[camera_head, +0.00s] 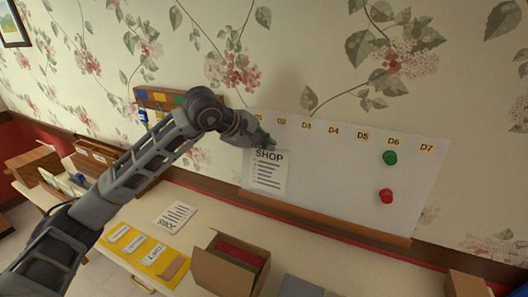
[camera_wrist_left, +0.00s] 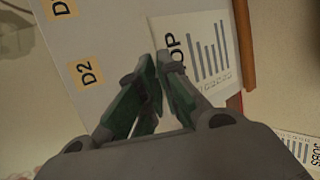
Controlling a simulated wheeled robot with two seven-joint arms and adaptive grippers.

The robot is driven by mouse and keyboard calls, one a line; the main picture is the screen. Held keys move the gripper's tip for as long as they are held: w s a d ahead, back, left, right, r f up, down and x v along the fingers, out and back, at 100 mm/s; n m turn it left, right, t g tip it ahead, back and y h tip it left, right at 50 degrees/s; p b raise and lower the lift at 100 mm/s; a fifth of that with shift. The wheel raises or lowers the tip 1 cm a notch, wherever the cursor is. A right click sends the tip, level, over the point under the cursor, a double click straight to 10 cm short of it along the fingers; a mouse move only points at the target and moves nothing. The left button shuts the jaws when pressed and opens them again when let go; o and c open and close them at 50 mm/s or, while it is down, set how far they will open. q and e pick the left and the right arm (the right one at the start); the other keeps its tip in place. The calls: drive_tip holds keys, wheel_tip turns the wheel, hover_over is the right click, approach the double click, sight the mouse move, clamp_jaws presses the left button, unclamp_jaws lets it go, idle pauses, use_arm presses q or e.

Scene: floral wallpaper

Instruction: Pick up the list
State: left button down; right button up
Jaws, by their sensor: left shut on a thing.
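The SHOP list (camera_head: 268,174) is a white sheet with dark lines, upright at the left end of the white board (camera_head: 335,180). The list also shows in the left wrist view (camera_wrist_left: 212,58). My left gripper (camera_head: 267,144) is at the list's top edge, by its heading. In the left wrist view, my left gripper's fingertips (camera_wrist_left: 163,64) are close together at the sheet's edge, shut on the list. The fingers cover part of the heading. The list appears against or very near the board. My right gripper is not in view.
A green magnet (camera_head: 390,158) and a red magnet (camera_head: 386,196) are on the board's right. Below are a JOBS sheet (camera_head: 175,215), a yellow tray (camera_head: 183,249) with labelled cards and an open cardboard box (camera_head: 205,270). A key rack (camera_head: 150,97) hangs left of the board.

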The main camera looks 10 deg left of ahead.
use_arm(q)
wheel_tip(320, 180, up, 14)
drive_tip(key=shift+r+b, duration=0.15)
drive_tip(key=shift+b, duration=0.15)
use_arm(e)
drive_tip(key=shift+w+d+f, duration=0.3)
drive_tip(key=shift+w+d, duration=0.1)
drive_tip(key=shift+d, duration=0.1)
